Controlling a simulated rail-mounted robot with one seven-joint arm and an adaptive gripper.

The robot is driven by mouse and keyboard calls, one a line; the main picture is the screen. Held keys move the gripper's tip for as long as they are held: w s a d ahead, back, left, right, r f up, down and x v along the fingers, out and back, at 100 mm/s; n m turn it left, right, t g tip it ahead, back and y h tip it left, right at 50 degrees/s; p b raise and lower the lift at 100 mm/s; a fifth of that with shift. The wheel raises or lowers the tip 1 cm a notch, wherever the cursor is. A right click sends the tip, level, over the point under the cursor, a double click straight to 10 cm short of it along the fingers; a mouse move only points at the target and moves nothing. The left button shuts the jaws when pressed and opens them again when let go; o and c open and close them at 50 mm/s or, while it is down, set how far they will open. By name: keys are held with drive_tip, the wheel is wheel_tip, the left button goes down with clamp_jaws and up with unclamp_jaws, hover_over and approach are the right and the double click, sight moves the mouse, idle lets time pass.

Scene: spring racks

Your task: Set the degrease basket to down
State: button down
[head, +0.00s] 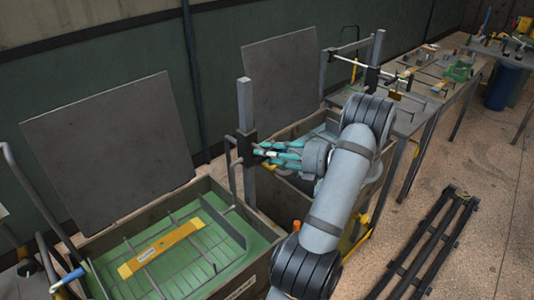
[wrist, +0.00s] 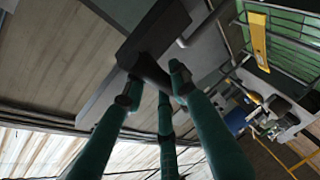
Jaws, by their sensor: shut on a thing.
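A wire basket (head: 200,221) with a yellow labelled bar (head: 160,250) across it sits low in the green-filled left tank; its label is too small to read. The yellow bar also shows at the upper right of the wrist view (wrist: 258,38). An upright grey post (head: 245,105) stands at the tank's right end, carrying a dark sliding block (head: 245,147) with bent rods leading down. My gripper (head: 263,153) has teal fingers closed on a dark handle at this block. In the wrist view the dark handle (wrist: 150,70) lies between the fingertips (wrist: 155,88).
Grey raised lids (head: 110,150) stand behind the tanks. A second tank (head: 283,190) with another post (head: 376,60) is partly hidden behind my arm. A workbench (head: 410,112) with tools runs along the right. Dark rails (head: 430,245) lie on the floor at right.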

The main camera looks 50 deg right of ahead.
wheel_tip(320, 180, down, 17)
drive_tip(key=b, duration=0.8)
drive_tip(key=shift+a+r, duration=0.2)
drive_tip(key=shift+a, duration=0.15)
drive_tip(key=shift+s, duration=0.1)
drive_tip(key=c, duration=1.6)
unclamp_jaws()
drive_tip(key=shift+o, duration=1)
drive_tip(key=shift+d, duration=0.1)
drive_tip(key=shift+r, duration=0.1)
drive_tip(key=v, duration=1.2)
